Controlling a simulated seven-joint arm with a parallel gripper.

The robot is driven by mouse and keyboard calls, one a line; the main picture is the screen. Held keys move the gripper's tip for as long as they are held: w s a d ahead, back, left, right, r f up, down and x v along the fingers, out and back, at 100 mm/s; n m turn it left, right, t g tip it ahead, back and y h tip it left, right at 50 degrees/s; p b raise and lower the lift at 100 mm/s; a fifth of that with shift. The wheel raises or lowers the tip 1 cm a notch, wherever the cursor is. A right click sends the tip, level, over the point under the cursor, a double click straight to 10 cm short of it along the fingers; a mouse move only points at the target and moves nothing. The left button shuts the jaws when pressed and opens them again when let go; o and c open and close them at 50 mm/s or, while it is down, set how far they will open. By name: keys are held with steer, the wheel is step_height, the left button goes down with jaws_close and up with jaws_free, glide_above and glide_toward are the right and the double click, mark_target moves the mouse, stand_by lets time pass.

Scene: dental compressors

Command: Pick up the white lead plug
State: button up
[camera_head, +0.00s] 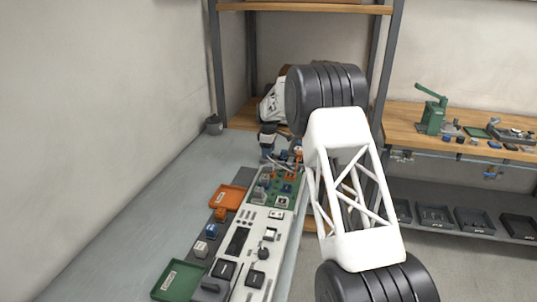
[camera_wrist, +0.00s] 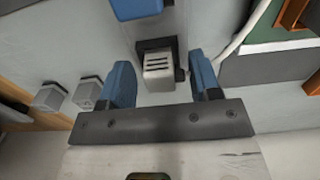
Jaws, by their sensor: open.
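In the wrist view, my gripper (camera_wrist: 160,66) is open, with one blue fingertip on each side of a white slotted plug (camera_wrist: 158,70). The plug sits against a dark holder on a grey surface. I see a gap between each finger and the plug, and cannot tell the remaining distance in depth. Two more pale plugs (camera_wrist: 48,97) (camera_wrist: 88,93) stand to the left in the wrist view. In the head view, my gripper (camera_head: 268,147) is at the far end of the bench, where the plug beneath it is hard to make out.
A blue part (camera_wrist: 140,8) lies just beyond the plug, and a pale cable (camera_wrist: 240,30) runs to its right. An orange tray (camera_head: 240,184), a green tray (camera_head: 163,291) and a control panel (camera_head: 222,262) lie along the bench.

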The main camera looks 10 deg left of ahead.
stand_by(0.5)
steer(key=c, duration=1)
steer(key=shift+r, duration=0.15)
steer(key=shift+r, duration=4.9)
